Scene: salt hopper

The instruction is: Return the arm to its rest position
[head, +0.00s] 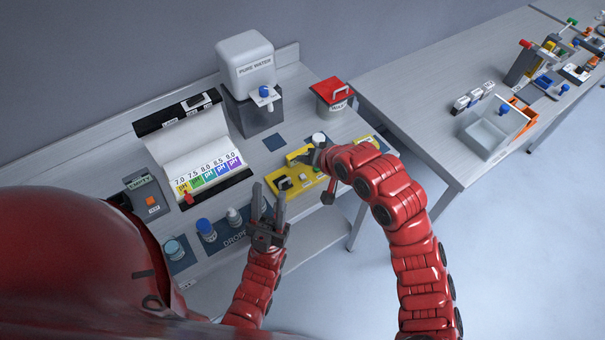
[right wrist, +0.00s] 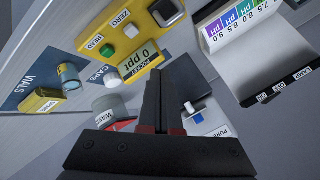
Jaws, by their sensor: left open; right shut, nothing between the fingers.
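My right gripper (head: 309,156) is above the workbench beside the yellow meter (head: 296,183). In the right wrist view its dark fingers (right wrist: 165,75) are shut together with nothing between them. The meter (right wrist: 122,62) shows there with a "0 ppt" display and READ and ZERO buttons. My right arm reaches in from the right and is bent over the bench. My left gripper (head: 269,192) is open and empty, its fingers pointing up, near the front of the bench.
A pure water dispenser (head: 246,62), a red-lidded waste bin (head: 334,95) and a pH colour chart (head: 208,170) stand on the bench. Dropper bottles (head: 206,229) stand front left. A vials mat (right wrist: 36,82) shows in the wrist view. A second table (head: 420,95) stands right, with free floor before it.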

